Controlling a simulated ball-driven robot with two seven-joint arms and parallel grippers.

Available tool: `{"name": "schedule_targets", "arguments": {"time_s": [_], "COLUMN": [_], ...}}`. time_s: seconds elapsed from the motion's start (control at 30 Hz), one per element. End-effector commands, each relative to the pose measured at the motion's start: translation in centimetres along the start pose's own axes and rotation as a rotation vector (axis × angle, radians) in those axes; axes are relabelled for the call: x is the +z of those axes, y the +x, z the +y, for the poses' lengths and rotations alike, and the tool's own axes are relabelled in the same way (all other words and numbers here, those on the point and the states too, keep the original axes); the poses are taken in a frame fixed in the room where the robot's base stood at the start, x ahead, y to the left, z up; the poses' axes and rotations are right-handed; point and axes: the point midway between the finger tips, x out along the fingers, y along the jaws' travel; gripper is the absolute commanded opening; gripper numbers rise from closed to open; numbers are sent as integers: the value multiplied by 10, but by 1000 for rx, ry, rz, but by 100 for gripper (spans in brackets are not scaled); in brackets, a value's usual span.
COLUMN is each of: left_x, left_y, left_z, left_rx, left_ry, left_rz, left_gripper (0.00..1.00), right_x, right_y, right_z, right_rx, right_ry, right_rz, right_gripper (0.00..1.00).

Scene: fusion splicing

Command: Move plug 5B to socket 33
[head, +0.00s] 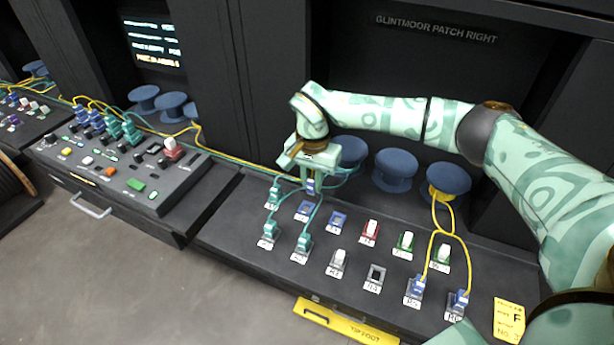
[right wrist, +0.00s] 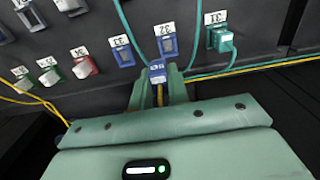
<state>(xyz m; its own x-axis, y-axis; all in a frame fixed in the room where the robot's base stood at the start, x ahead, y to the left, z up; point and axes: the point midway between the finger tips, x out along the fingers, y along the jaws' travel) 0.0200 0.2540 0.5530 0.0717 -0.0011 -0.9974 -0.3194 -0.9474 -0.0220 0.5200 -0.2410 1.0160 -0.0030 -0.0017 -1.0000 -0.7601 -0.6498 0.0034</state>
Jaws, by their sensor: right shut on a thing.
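My right gripper (head: 310,178) is over the back row of the patch panel, shut on a blue plug (right wrist: 157,72) with a yellow cable. The plug's small label looks like 5B but is hard to read. In the right wrist view the fingers (right wrist: 159,90) hold it just short of socket 32 (right wrist: 168,46), apparently clear of it. Socket 33 (right wrist: 122,55) is blue and empty, just left of the plug there; it also shows in the head view (head: 337,220). Socket 32 is blue and empty too. My left gripper is not in view.
A teal plug (right wrist: 220,40) fills socket 31. Teal cables run close beside the right gripper. White-capped red (head: 369,232) and green (head: 404,243) sockets continue the row. Teal plugs (head: 268,232) and blue plugs (head: 415,288) stand in the front row. Blue spools (head: 395,168) line the back.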

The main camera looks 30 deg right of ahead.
Motion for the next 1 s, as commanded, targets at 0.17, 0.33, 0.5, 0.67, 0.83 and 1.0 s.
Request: {"name": "schedule_targets", "arguments": {"time_s": [0.17,0.33,0.5,0.67,0.83,1.0], "left_x": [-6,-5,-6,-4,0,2], "left_y": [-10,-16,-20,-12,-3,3], "left_z": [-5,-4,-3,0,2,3], "left_rx": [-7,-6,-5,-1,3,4], "left_ry": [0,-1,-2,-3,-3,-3], "left_rz": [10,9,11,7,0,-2], "left_gripper": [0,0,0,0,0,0], "right_x": [0,0,0,0,0,0], "right_y": [-2,-2,-1,18,38,53], "right_z": [23,43,64,68,68,67], "right_rx": [1,0,0,2,2,1], "right_ry": [3,1,1,0,0,0], "right_rz": [-1,1,0,-1,-1,-1], "right_gripper": [0,0,0,0,0,0]}}
